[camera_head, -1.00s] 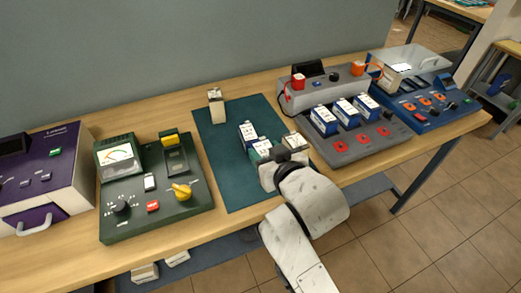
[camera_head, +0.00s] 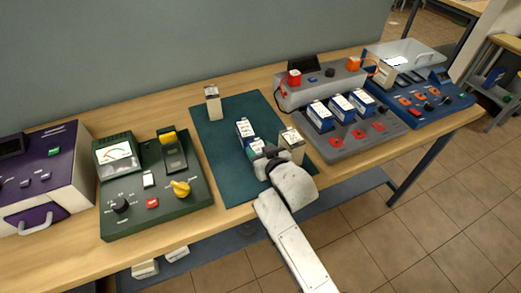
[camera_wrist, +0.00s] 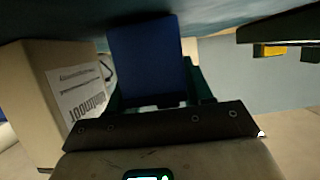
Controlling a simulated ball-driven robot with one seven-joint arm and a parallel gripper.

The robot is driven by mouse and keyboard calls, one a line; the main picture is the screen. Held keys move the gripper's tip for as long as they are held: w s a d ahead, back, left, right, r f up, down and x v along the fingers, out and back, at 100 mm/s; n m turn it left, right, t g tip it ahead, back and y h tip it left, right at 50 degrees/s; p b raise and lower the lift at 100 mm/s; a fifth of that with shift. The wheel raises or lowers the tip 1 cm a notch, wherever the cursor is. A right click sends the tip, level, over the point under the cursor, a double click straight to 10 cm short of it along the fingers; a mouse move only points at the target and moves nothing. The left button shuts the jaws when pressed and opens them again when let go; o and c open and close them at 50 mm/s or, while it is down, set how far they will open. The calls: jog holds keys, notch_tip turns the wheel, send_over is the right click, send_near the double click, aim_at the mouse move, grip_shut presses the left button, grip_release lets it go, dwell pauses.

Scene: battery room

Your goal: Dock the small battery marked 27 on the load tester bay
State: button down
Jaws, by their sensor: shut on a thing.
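A blue-and-white battery (camera_wrist: 148,60) stands between my gripper's dark fingers in the wrist view. In the head view my gripper (camera_head: 259,151) is shut on it at the middle of the dark green mat (camera_head: 217,150). The mark 27 cannot be read. The green unit with a dial meter (camera_head: 125,205), left of the mat, appears to be the load tester. Its dark bay (camera_head: 174,158) looks empty, with a yellow part (camera_head: 168,137) at the back.
A beige box (camera_head: 291,145) stands close right of my gripper; a labelled beige box shows in the wrist view (camera_wrist: 68,88). Another box (camera_head: 212,105) stands at the mat's back. A grey unit (camera_head: 350,148) holds several batteries. A blue unit (camera_head: 440,112) and a purple unit (camera_head: 60,180) flank the bench.

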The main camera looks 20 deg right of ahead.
jog(key=shift+f, duration=0.1)
jog(key=shift+c, duration=2.3)
grip_release()
jog(key=shift+f, duration=0.1)
jog(key=shift+s+r, duration=0.1)
jog(key=shift+r, duration=0.1)
jog(key=v, duration=1.1)
jog(key=shift+s+r+b, duration=0.2)
jog(key=shift+s+b, duration=0.15)
